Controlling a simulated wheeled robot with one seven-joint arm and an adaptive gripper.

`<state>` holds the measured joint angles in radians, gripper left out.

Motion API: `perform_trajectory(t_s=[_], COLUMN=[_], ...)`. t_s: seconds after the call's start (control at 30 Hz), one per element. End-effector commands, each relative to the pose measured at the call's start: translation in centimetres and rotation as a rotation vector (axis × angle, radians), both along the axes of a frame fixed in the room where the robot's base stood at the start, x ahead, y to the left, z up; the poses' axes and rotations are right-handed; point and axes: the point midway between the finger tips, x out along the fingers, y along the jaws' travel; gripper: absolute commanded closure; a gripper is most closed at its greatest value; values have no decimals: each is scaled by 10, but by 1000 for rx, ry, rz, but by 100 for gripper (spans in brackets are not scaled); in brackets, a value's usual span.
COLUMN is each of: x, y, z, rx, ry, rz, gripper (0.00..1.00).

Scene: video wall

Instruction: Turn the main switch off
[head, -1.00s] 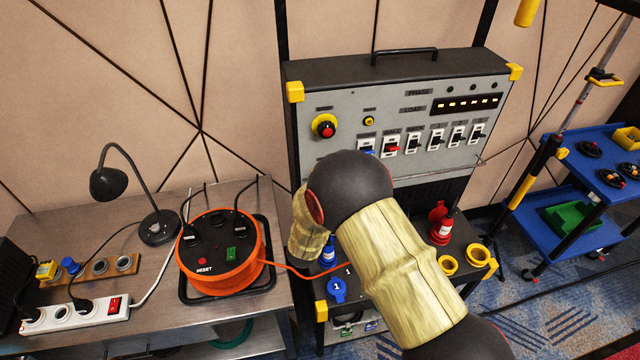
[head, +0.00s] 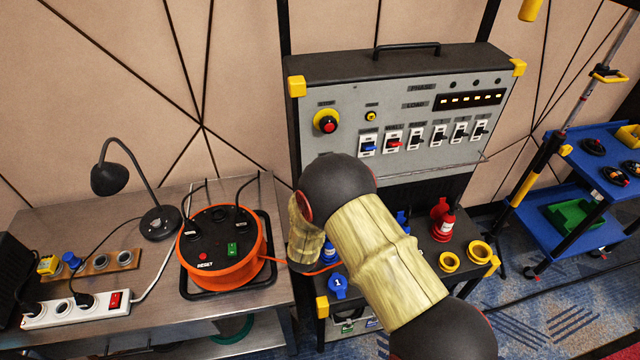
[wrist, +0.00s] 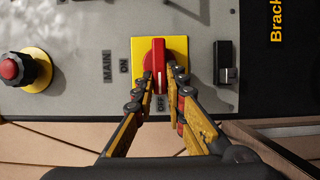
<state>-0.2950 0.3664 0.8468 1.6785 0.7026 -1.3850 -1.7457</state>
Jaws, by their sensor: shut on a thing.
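The main switch (wrist: 158,56) is a red rotary handle on a yellow square plate, close in the wrist view. Labels MAIN, ON and OFF are printed beside it. The handle stands upright in that view, in line with the OFF label below it; ON is to its left. My gripper (wrist: 161,80) has its fingers on both sides of the handle's lower part, shut on it. In the head view my arm covers the switch and the gripper.
A red push button on a yellow ring (wrist: 22,70) sits left of the switch in the wrist view, and a black fitting (wrist: 225,62) sits right. The grey panel (head: 350,105) has several breakers. An orange cable reel (head: 222,248) and desk lamp (head: 158,224) stand on the left bench.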

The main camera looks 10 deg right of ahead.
Motion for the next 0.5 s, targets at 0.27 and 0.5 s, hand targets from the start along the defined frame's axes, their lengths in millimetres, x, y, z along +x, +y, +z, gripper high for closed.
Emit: perform_trajectory(t_s=[0.27,0.5], x=[0,0], y=[1,0], z=[0,0], rx=[0,0], ry=[1,1], rz=[3,1], gripper=[80,69])
